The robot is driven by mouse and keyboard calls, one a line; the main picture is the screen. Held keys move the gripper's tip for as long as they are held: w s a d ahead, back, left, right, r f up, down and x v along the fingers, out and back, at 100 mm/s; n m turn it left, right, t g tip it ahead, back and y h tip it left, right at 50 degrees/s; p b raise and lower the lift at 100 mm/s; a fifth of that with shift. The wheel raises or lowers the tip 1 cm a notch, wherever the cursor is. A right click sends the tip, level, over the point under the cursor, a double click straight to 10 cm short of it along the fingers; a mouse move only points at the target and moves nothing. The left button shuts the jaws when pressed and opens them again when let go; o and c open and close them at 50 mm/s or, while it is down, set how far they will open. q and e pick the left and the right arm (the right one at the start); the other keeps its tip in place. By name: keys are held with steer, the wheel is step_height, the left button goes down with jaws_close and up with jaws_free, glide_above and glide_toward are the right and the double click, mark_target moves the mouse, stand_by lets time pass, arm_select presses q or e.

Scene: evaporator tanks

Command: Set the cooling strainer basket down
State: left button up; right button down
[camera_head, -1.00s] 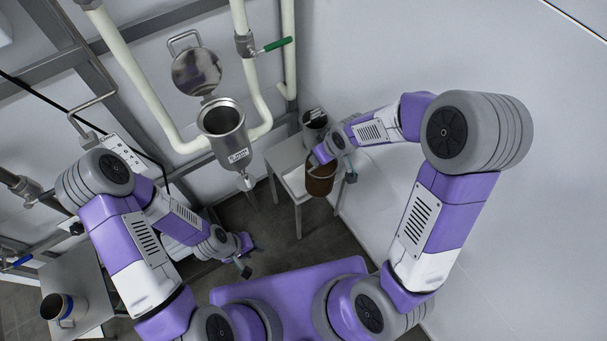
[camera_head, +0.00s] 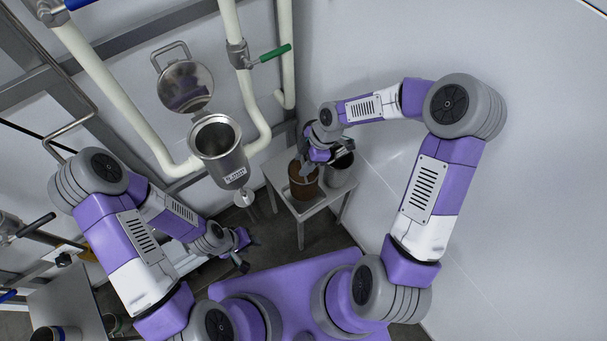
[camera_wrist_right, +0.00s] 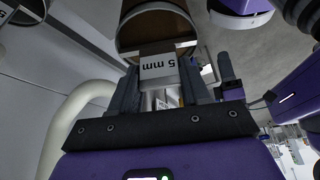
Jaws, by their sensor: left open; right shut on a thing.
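The strainer basket (camera_head: 303,188), a brown cylinder, is at the small grey side table (camera_head: 325,208). I cannot tell whether its base touches the top. My right gripper (camera_head: 307,165) is above it, shut on its handle. In the right wrist view the basket (camera_wrist_right: 157,30) is beyond the fingers, and a plate marked "5 mm" (camera_wrist_right: 158,66) sits between them. My left gripper (camera_head: 244,253) is open and empty, low at the left, well away from the basket.
A steel pot (camera_head: 341,168) stands right beside the basket on the same table. A steel strainer housing (camera_head: 218,150) with its lid (camera_head: 185,88) open hangs on the pipes to the left. A wall is close on the right. Another table (camera_head: 70,300) is at lower left.

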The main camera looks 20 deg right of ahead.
steer(key=shift+f+b, duration=0.6)
steer(key=shift+f, duration=2)
steer(key=c, duration=0.5)
jaws_free()
steer(key=shift+r, duration=0.2)
steer(key=p+v, duration=0.3)
steer(key=v, duration=0.8)
steer(key=shift+d+r+p, duration=0.15)
steer(key=shift+r+p, duration=0.25)
